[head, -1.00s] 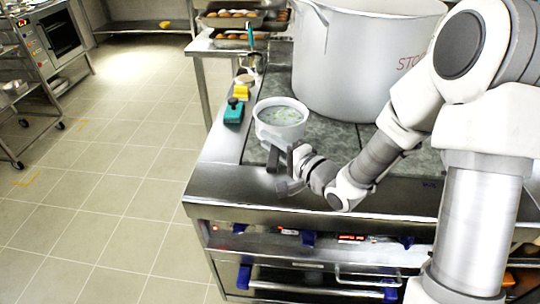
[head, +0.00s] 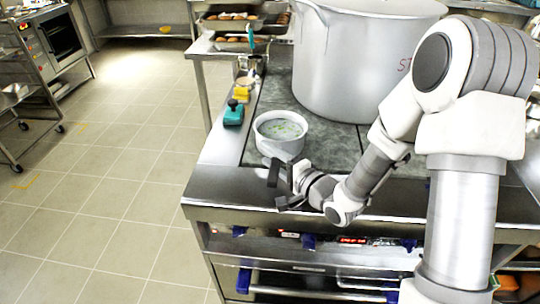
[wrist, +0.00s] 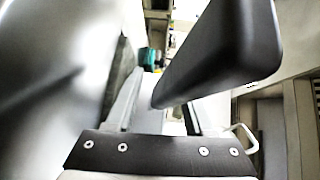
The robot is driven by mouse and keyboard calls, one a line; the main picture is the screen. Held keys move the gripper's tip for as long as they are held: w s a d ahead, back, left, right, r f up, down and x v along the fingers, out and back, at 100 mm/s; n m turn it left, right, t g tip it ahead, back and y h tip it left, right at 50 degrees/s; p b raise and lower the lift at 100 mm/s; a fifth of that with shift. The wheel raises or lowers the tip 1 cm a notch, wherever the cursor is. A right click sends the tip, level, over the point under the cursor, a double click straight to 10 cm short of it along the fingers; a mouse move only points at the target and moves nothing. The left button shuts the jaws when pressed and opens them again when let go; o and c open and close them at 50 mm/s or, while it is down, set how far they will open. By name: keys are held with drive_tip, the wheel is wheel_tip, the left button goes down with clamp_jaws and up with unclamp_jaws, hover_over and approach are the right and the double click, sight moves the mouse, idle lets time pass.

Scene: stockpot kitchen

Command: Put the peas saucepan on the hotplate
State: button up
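The peas saucepan (head: 281,143) is a small pale pan with green peas in cloudy liquid. In the head view it stands upright on the front left part of the grey hotplate (head: 330,163). Its handle points toward the front edge and is partly hidden by my gripper. My gripper (head: 277,188) is just in front of the pan, over the metal front edge. Its dark fingers are apart, with no thing seen clamped between them. In the wrist view a dark finger (wrist: 220,50) looms close, and the pan cannot be made out clearly.
A large stockpot (head: 345,65) stands behind the pan on the right. A teal block (head: 233,113) and a yellow block (head: 241,94) lie along the left edge. Trays (head: 232,20) stand behind.

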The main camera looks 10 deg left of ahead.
drive_tip(key=shift+r, duration=0.15)
drive_tip(key=shift+s+d, duration=0.1)
drive_tip(key=shift+d, duration=0.1)
drive_tip(key=p+v, duration=0.1)
drive_tip(key=v, duration=0.3)
drive_tip(key=p+v, duration=0.1)
drive_tip(key=v, duration=0.4)
drive_tip(key=shift+r, duration=0.2)
drive_tip(key=p, duration=0.2)
drive_tip(key=shift+d+p, duration=0.2)
drive_tip(key=shift+p, duration=0.1)
drive_tip(key=shift+s+d+r+p, duration=0.1)
drive_tip(key=shift+s+d+p, duration=0.25)
drive_tip(key=shift+p, duration=0.65)
drive_tip(key=s+p, duration=0.1)
drive_tip(key=p, duration=0.1)
drive_tip(key=shift+d+p, duration=0.3)
drive_tip(key=shift+d, duration=0.1)
